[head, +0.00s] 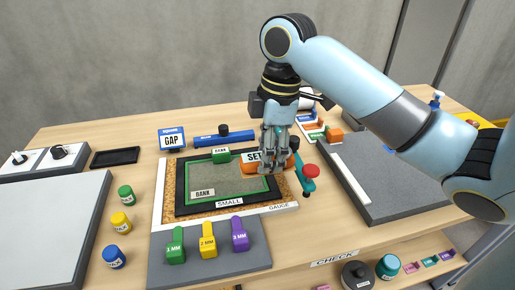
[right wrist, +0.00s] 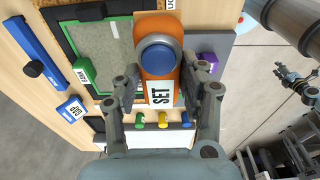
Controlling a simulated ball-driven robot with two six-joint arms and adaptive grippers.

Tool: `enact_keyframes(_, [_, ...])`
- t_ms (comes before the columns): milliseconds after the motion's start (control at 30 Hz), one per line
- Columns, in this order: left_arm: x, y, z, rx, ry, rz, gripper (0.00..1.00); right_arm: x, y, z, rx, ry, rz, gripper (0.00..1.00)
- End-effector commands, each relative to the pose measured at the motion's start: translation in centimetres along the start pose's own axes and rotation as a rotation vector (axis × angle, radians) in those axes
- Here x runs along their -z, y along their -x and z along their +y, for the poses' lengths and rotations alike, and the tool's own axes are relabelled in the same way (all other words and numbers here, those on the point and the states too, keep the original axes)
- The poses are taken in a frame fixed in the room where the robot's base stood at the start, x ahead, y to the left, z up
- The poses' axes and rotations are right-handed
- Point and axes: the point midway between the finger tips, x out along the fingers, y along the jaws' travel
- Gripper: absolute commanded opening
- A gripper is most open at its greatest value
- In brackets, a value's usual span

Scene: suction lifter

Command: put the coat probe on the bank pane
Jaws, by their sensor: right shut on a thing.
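The orange piece marked SET, with a blue round knob, looks like the coat probe (right wrist: 158,28); in the head view the same probe (head: 252,166) is partly hidden behind my fingers. My right gripper (head: 275,150) is shut on it, with a finger on either side in the right wrist view (right wrist: 165,80). The bank pane (head: 238,180) is a grey-green sheet with a green edge and a BANK label, inside a black frame. The probe is over the pane's right side; I cannot tell whether they touch. My left gripper (right wrist: 296,82) is small at the right of the right wrist view.
A green BANK block (head: 221,156) stands at the pane's back edge. A teal tool with a red knob (head: 310,172) is close on the right. Green, yellow and purple gauge blocks (head: 208,241) stand in front. A blue bar (head: 224,138) and a GAP sign (head: 171,139) are behind.

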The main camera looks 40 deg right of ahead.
Motion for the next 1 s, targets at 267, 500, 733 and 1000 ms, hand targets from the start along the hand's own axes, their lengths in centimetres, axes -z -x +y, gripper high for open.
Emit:
enact_keyframes(267, [1.9, 0.8, -0.7, 0.007, -0.002, 0.026, 0.4, 2.8, -0.7, 1.0, 0.002, -0.001, 0.003, 0.04])
enact_keyframes(500, [1.1, 0.8, -0.7, 0.008, -0.003, 0.015, 0.4, 5.7, -4.7, 5.8, 0.004, 0.0, 0.0, 0.04])
enact_keyframes(733, [0.7, 0.7, -0.6, 0.006, -0.002, 0.009, 0.4, 7.4, -7.0, 8.5, 0.002, 0.001, -0.001, 0.04])
enact_keyframes(1000, [0.7, 0.9, -0.2, 0.002, 0.0, 0.009, 0.4, 7.2, -10.0, 8.8, 0.003, 0.001, -0.004, 0.04])
